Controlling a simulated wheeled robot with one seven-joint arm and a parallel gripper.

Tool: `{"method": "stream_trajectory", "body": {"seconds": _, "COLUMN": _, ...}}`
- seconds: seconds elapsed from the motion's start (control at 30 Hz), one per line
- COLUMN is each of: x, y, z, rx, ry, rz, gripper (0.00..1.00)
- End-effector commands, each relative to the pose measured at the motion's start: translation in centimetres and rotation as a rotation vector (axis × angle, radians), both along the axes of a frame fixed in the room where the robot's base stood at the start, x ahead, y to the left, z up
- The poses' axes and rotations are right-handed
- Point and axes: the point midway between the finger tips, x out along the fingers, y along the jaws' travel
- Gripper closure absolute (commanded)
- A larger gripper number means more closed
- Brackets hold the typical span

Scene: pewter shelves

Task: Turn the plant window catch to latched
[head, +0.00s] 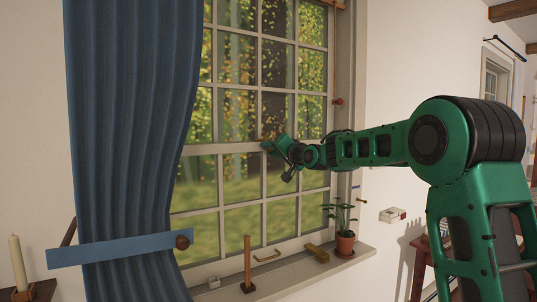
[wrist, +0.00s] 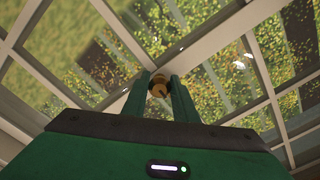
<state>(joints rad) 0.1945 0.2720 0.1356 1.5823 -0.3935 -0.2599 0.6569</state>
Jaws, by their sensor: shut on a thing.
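The plant window catch (wrist: 158,88) shows in the wrist view as a small brass and brown piece at the window's meeting rail. My gripper (wrist: 160,98) is at the catch, with its two green fingers on either side of it, shut on it. In the head view my gripper (head: 272,146) reaches from the right to the middle rail of the window (head: 225,147). The gripper hides most of the catch there, so I cannot tell whether it is latched.
A potted plant (head: 345,240) stands on the sill (head: 300,272) at the right. A wooden stick (head: 247,262), a brass handle (head: 267,255) and a small brass block (head: 317,252) are along the sill area. A blue curtain (head: 130,140) hangs at the left, held by a blue band (head: 120,249).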

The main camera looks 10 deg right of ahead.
Motion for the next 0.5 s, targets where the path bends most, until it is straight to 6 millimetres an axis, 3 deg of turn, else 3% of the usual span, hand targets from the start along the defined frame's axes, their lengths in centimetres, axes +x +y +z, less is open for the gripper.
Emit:
{"method": "stream_trajectory", "body": {"seconds": 0.03, "x": 0.09, "y": -0.47, "z": -0.28, "rx": -0.002, "ry": 0.005, "rz": -0.008, "gripper": 0.97}}
{"method": "stream_trajectory", "body": {"seconds": 0.07, "x": 0.09, "y": -0.47, "z": -0.28, "rx": -0.002, "ry": 0.005, "rz": -0.008, "gripper": 0.67}}
{"method": "stream_trajectory", "body": {"seconds": 0.1, "x": 0.08, "y": -0.45, "z": -0.27, "rx": -0.002, "ry": 0.005, "rz": -0.008, "gripper": 0.58}}
{"method": "stream_trajectory", "body": {"seconds": 0.5, "x": -0.44, "y": -0.32, "z": -0.06, "rx": -0.001, "ry": 0.001, "rz": -0.003, "gripper": 0.56}}
